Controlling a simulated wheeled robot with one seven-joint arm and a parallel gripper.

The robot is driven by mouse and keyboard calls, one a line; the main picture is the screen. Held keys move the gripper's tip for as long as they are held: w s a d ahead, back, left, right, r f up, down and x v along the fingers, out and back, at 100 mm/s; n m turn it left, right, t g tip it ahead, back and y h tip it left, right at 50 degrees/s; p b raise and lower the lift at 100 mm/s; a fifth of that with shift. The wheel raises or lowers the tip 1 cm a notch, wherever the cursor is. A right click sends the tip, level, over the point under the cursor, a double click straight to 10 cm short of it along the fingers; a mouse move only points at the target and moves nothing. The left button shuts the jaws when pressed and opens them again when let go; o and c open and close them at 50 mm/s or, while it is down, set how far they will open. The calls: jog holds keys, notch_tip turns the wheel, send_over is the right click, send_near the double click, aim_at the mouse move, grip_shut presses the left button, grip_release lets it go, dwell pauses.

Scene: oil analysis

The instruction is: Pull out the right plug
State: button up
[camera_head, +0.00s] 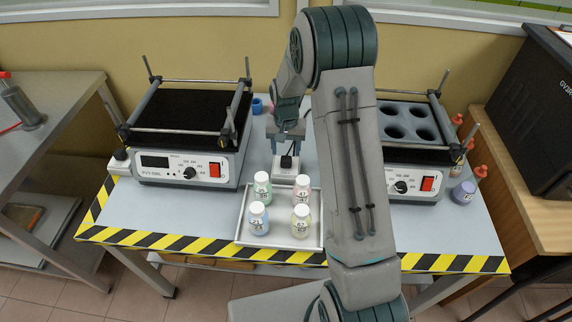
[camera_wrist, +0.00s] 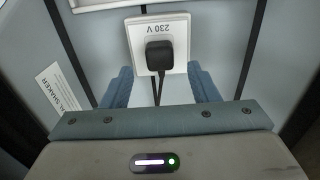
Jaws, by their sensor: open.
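The right plug (camera_head: 287,162) is black and sits in a white socket block (camera_head: 284,177) on the table between the two shakers. In the wrist view the plug (camera_wrist: 160,55) is seated in the socket face marked 230 V (camera_wrist: 175,30), and its black cable (camera_wrist: 158,90) runs down toward my gripper. My gripper (camera_wrist: 159,70) is open, with one blue-grey finger on each side of the cable and plug. The fingers look apart from the plug; contact is not visible. In the head view my gripper (camera_head: 288,138) is just behind the plug, partly hidden by my arm.
A tray (camera_head: 243,228) with several capped bottles stands in front of the socket. The left shaker (camera_head: 185,170) and right shaker (camera_head: 415,185) flank it. Another white socket (camera_head: 119,167) with a black plug is at the left shaker's side. Small orange-tipped bottles stand at the right.

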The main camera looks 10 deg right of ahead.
aim_at(286, 158)
notch_tip(286, 158, down, 5)
jog(key=b, duration=0.3)
jog(key=shift+f, duration=0.1)
dwell(1.3)
grip_shut()
jog(key=shift+r+p, duration=1.5)
jog(key=shift+r, duration=1.6)
